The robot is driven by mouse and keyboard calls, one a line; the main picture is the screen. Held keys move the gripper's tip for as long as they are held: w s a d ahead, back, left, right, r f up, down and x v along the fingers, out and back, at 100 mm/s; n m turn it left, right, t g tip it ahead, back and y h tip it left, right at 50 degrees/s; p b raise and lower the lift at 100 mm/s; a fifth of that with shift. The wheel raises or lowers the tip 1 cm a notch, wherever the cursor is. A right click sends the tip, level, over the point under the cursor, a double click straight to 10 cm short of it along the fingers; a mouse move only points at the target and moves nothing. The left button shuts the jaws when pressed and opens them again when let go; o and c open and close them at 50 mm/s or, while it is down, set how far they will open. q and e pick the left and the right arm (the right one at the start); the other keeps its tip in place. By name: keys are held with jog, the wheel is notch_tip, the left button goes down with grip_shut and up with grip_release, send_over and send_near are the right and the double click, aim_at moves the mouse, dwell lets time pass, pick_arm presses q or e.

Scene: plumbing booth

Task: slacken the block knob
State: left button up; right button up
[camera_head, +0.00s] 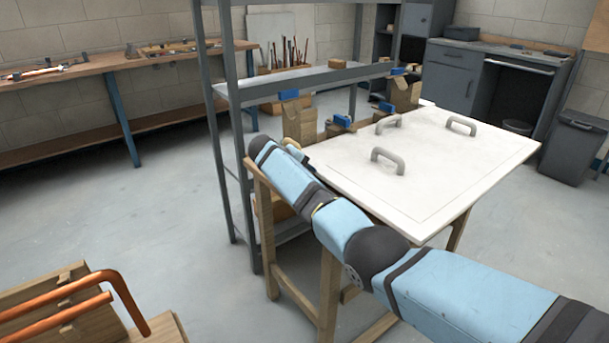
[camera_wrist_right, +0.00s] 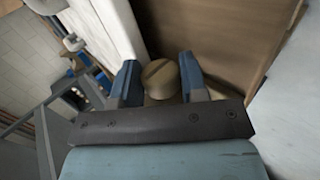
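A round wooden knob (camera_wrist_right: 160,78) sits between the two blue fingers of my right gripper (camera_wrist_right: 160,82) in the right wrist view. The fingers are apart, one on each side of the knob. I cannot tell whether they touch it. Pale wood shows just below the knob. In the head view my right arm reaches in from the lower right to the near left corner of the white panel (camera_head: 430,176). It hides the knob and most of the gripper there. My left gripper is not in view.
The white panel with grey handles (camera_head: 388,160) lies on a wooden stand. Wooden blocks with blue parts (camera_head: 298,115) line its far side, close to a grey metal shelf rack (camera_head: 228,110). A bent copper pipe (camera_head: 105,275) is at the lower left.

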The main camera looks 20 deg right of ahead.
jog(key=shift+c, duration=0.9)
jog(key=shift+r+h+p, duration=0.1)
jog(key=shift+h+p, duration=0.25)
jog(key=shift+h, duration=0.05)
jog(key=shift+f+t+h, duration=0.4)
jog(key=shift+t+h, duration=0.1)
jog(key=shift+h, duration=0.5)
jog(key=shift+h+b, duration=0.4)
jog(key=shift+b, duration=0.1)
jog(key=shift+r, duration=0.2)
jog(key=o, duration=0.8)
jog(key=shift+o, duration=0.5)
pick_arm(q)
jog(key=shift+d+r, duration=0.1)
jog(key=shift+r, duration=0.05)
